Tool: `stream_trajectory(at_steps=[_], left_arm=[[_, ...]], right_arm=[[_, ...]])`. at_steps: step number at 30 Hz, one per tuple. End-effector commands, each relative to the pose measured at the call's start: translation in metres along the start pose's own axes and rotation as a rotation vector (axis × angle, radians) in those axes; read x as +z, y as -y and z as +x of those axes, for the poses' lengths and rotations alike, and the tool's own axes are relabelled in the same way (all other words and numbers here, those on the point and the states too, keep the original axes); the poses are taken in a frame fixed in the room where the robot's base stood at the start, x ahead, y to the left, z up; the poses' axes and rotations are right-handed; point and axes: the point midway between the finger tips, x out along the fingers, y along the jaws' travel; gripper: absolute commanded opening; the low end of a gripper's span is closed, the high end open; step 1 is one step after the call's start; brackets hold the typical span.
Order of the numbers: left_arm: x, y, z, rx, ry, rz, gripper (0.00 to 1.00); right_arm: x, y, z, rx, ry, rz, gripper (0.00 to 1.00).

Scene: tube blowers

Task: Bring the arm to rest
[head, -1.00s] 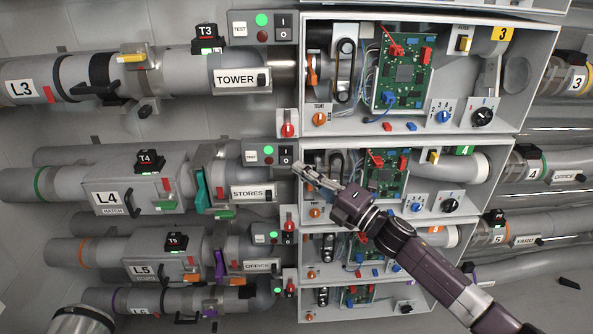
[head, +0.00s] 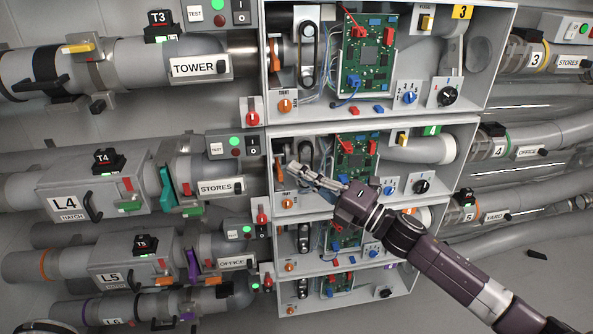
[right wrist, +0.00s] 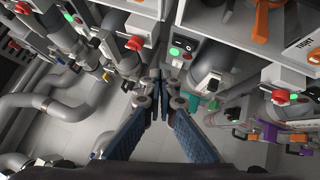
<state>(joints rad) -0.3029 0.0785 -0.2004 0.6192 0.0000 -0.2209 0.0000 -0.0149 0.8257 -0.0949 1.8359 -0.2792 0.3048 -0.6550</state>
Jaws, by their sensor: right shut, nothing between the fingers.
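My right gripper (head: 296,172) is shut and empty. In the head view its fingertips lie in front of the left part of the open compartment box (head: 470,128) numbered 4. My right arm reaches in from the lower right. In the right wrist view the gripper's fingers (right wrist: 160,95) meet at the centre with nothing between them. A round grey part of my own body shows at the bottom left of the head view; my left gripper does not show.
Open boxes with a green circuit board (head: 365,55) and knobs stand stacked at the centre. Grey pipes labelled TOWER (head: 201,67), STORES (head: 221,187) and OFFICE (head: 236,263) run in from the left. A switch panel (head: 233,145) sits left of box 4. More pipes (head: 530,140) leave to the right.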

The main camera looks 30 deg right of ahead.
Motion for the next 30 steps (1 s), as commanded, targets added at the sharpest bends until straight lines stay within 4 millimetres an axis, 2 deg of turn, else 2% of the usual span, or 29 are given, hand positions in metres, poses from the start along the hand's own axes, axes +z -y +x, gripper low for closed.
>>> stream_trajectory(at_steps=[7,8,11,14,18,20,21,24,26,27,30], left_arm=[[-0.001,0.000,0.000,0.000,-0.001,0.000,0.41],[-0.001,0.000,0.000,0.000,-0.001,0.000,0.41],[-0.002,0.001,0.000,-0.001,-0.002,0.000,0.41],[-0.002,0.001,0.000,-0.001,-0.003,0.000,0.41],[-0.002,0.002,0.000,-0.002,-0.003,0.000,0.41],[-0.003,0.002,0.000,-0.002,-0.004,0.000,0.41],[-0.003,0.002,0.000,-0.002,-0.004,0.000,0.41],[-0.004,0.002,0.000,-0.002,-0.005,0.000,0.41],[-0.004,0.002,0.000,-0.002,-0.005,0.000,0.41],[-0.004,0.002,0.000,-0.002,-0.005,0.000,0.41],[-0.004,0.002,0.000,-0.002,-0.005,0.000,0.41]], right_arm=[[0.001,0.003,0.000,-0.004,0.004,0.005,0.00],[0.002,0.007,-0.001,-0.009,0.010,0.013,0.00],[0.011,0.035,-0.008,-0.050,0.056,0.076,0.00],[0.024,0.090,-0.024,-0.129,0.144,0.195,0.00],[0.031,0.189,-0.066,-0.267,0.301,0.406,0.00],[0.028,0.230,-0.087,-0.324,0.368,0.493,0.00],[0.024,0.256,-0.103,-0.363,0.413,0.549,0.00],[0.005,0.319,-0.146,-0.459,0.522,0.682,0.00],[-0.011,0.353,-0.173,-0.516,0.587,0.758,0.00],[-0.023,0.375,-0.192,-0.553,0.629,0.807,0.00],[-0.058,0.423,-0.240,-0.646,0.737,0.923,0.00]])
